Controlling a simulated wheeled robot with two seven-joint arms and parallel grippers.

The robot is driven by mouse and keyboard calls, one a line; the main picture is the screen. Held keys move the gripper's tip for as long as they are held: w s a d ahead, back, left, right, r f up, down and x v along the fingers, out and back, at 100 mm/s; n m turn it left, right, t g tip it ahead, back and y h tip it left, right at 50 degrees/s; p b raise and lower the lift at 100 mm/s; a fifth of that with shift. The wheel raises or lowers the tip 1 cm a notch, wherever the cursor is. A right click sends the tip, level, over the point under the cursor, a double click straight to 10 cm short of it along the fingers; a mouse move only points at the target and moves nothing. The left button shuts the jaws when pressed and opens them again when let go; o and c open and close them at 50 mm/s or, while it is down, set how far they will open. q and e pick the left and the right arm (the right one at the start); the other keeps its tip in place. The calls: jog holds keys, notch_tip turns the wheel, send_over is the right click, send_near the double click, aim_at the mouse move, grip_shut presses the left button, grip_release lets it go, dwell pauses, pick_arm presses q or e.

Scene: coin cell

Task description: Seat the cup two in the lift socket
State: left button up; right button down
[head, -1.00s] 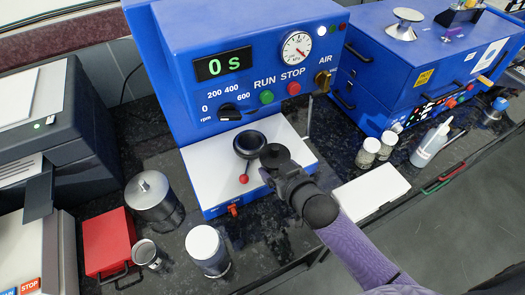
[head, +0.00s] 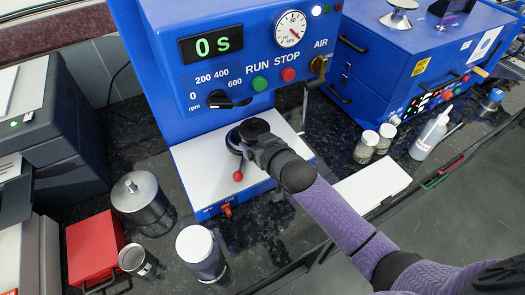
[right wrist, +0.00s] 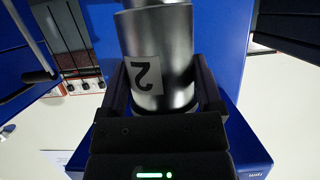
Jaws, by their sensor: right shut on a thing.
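Cup two is a silvery metal cup (right wrist: 165,62) with a white label marked 2, seen in the right wrist view. My right gripper (right wrist: 160,95) is shut on it, one finger on each side. In the head view my right gripper (head: 254,133) is over the dark round lift socket (head: 232,142) on the white plate of the blue machine. The gripper and wrist cover most of the socket and hide the cup there. I cannot tell whether the cup touches the socket. My left gripper is not in view.
A red-knobbed lever (head: 238,176) stands in front of the socket. The blue panel (head: 215,70) rises close behind. Metal canisters (head: 141,200) and a red box (head: 93,248) stand at left. A white block (head: 372,187), jars and a bottle are at right.

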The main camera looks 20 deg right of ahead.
jog(key=shift+w+a+f+b, duration=0.1)
jog(key=shift+w+a+b, duration=0.05)
jog(key=shift+w+b, duration=0.45)
jog(key=shift+w+a+b, duration=0.1)
jog(key=shift+w+b, duration=0.25)
jog(key=shift+w, duration=0.3)
jog(key=shift+w+a+b, duration=0.2)
jog(key=shift+w+b, duration=0.85)
jog(key=shift+w, duration=0.1)
jog(key=shift+w+a+b, duration=0.25)
jog(key=shift+w+b, duration=0.8)
jog(key=shift+w, duration=0.1)
jog(key=shift+f, duration=0.5)
